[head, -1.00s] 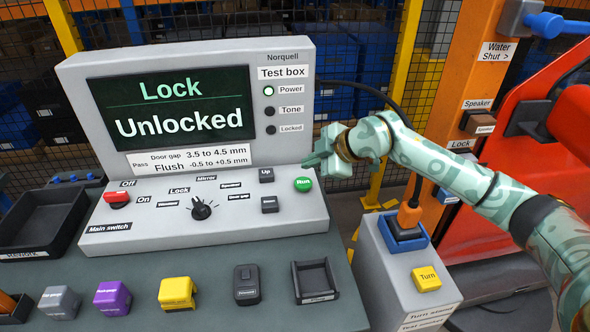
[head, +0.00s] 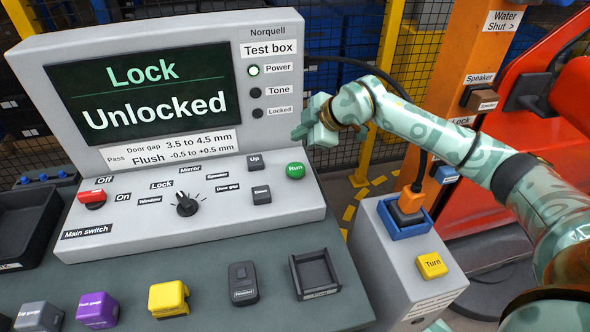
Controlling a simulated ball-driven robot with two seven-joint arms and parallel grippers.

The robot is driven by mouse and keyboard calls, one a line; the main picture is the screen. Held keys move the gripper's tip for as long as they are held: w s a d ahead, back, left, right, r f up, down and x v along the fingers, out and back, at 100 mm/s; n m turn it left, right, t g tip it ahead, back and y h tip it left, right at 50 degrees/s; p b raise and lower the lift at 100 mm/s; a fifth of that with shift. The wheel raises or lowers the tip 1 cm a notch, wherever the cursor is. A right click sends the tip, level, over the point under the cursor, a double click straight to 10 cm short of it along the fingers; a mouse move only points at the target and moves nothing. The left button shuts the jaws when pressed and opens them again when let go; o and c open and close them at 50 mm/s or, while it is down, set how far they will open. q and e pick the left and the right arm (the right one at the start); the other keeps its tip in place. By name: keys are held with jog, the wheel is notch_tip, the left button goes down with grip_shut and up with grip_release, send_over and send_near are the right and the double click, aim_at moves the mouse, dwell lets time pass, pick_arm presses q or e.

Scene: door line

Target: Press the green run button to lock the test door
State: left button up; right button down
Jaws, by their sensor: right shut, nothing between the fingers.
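The green Run button (head: 295,170) sits at the right end of the grey test box's sloped panel. The test box screen (head: 140,95) reads "Lock" and "Unlocked". The Power lamp (head: 253,71) is lit; the Locked lamp (head: 257,113) is dark. The selector knob (head: 186,204) stands near the Lock label. My right gripper (head: 300,132) is shut and empty, pointing left above the Run button, with a visible gap between them. The red door (head: 560,150) is partly in view at the right. My left gripper is out of view.
Up (head: 256,162) and Down (head: 261,194) buttons sit left of Run. A grey pedestal (head: 405,270) with a yellow Turn button (head: 432,265) stands at the right. Yellow, purple and grey gauges and a black tray (head: 315,274) lie along the bench front.

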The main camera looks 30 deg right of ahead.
jog(key=b, duration=0.4)
send_over(300, 169)
notch_tip(300, 169, down, 6)
jog(key=shift+r, duration=0.1)
jog(key=shift+a+f, duration=0.1)
jog(key=shift+f, duration=0.55)
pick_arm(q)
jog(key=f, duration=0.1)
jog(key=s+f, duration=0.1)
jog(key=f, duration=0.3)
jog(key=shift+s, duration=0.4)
pick_arm(e)
jog(key=shift+f, duration=0.2)
jog(key=shift+f, duration=0.1)
jog(key=shift+f, duration=0.25)
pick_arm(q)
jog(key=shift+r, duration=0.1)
